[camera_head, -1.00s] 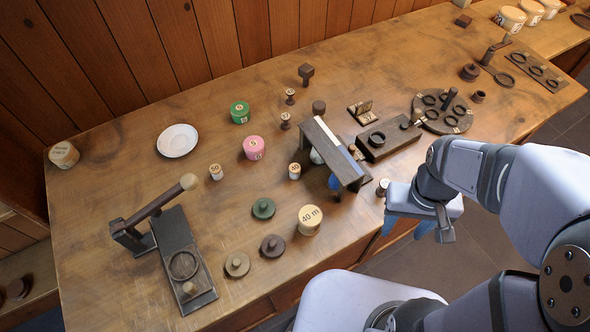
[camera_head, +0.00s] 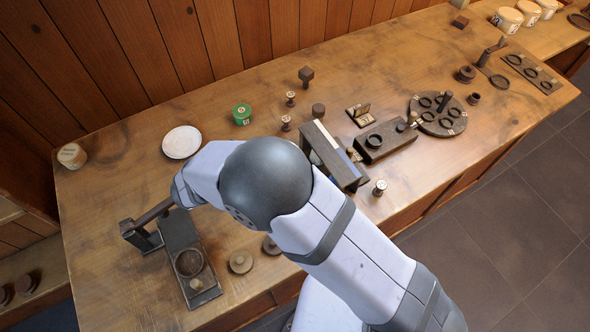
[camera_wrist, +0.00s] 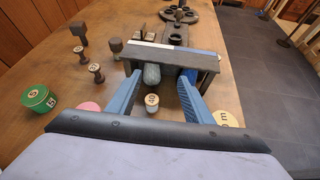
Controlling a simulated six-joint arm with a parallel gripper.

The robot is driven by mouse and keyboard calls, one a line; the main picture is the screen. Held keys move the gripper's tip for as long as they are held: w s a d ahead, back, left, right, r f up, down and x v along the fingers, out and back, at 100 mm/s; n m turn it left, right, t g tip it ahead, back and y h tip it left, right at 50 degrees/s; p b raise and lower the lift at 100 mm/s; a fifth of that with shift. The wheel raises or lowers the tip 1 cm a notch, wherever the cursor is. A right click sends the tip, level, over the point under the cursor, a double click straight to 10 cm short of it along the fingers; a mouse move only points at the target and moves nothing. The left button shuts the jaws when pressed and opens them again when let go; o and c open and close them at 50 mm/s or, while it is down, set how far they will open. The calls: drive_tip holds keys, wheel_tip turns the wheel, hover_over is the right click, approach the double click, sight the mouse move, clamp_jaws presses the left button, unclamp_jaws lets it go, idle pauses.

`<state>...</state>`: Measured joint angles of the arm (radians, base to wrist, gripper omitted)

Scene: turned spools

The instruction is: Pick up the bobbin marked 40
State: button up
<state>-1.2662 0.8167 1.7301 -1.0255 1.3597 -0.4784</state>
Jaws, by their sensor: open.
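The bobbin marked 40 (camera_wrist: 152,103) stands upright on the table in the wrist view, small and pale with a dark number on top. My gripper (camera_wrist: 160,76) is open. Its two blue fingers show on either side of the bobbin in that view, with clear gaps and no visible contact. How far the fingers are above the table I cannot tell. In the head view my arm hides both the bobbin and the gripper.
A dark raised bridge (camera_wrist: 170,57) stands just beyond the bobbin, with a grey rounded thing (camera_wrist: 152,75) at it. A green tin (camera_wrist: 38,98), a pink tin (camera_wrist: 88,106) and a cream tin (camera_wrist: 226,118) flank the gripper. Another small bobbin (camera_head: 380,187) stands near the front edge.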

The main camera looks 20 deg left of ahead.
drive_tip(key=s+a+f+n, duration=0.1)
drive_tip(key=f, duration=0.1)
drive_tip(key=s+a+f+n+t, duration=0.1)
drive_tip(key=f, duration=0.1)
drive_tip(key=s+a+f+n+t+y, duration=0.1)
drive_tip(key=s+f, duration=0.1)
drive_tip(key=shift+s+a, duration=0.1)
drive_tip(key=shift+a, duration=0.1)
drive_tip(key=shift+p+x, duration=1.85)
drive_tip(key=shift+x, duration=1.15)
drive_tip(key=shift+w+d+f, duration=0.25)
drive_tip(key=shift+w+d, duration=0.1)
drive_tip(key=shift+w, duration=0.2)
drive_tip(key=c, duration=1.1)
